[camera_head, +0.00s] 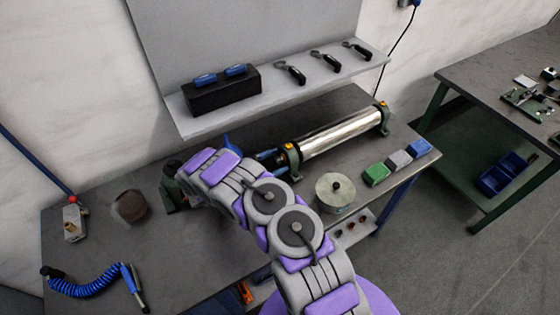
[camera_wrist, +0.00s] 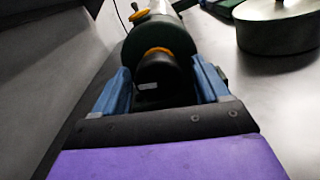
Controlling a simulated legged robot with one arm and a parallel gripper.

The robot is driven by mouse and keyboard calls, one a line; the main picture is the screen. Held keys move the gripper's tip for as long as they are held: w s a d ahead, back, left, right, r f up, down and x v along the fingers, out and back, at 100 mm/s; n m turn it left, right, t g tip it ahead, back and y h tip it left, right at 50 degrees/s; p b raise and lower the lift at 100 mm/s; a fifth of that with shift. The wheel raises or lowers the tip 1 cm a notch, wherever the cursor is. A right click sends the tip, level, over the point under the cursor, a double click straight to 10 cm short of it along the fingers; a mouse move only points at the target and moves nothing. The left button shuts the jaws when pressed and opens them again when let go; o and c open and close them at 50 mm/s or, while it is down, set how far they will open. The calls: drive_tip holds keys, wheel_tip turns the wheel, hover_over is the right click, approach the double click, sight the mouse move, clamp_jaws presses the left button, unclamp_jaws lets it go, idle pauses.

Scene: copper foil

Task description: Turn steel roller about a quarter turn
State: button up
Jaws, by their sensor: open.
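The steel roller (camera_head: 340,133) is a long shiny cylinder lying on the bench between two dark green end brackets with yellow caps. My gripper (camera_head: 268,158) is at its near left end, partly hidden by my arm. In the wrist view my gripper (camera_wrist: 165,82) is open, with a blue finger on each side of a black rounded end piece (camera_wrist: 160,75). A pale mark shows on that piece. I cannot tell whether either finger touches it. Behind it are the green bracket (camera_wrist: 160,38) and a small bit of the roller (camera_wrist: 158,7).
A round lidded metal pot (camera_head: 335,193) stands in front of the roller, with green, grey and blue blocks (camera_head: 398,162) to its right. A shelf (camera_head: 290,93) overhangs behind, holding a black block and clamps. A coiled blue hose (camera_head: 95,285) lies at the left.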

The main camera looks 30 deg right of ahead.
drive_tip(key=shift+d, duration=0.25)
drive_tip(key=shift+a, duration=0.35)
drive_tip(key=shift+c, duration=0.2)
drive_tip(key=shift+a, duration=0.2)
drive_tip(key=c, duration=0.3)
drive_tip(key=shift+d, duration=0.25)
drive_tip(key=c, duration=0.7)
drive_tip(key=shift+r+n+b, duration=0.1)
drive_tip(key=shift+n+b, duration=0.25)
drive_tip(key=shift+n, duration=1.25)
drive_tip(key=o, duration=1)
drive_tip(key=shift+d, duration=0.1)
drive_tip(key=shift+o, duration=0.2)
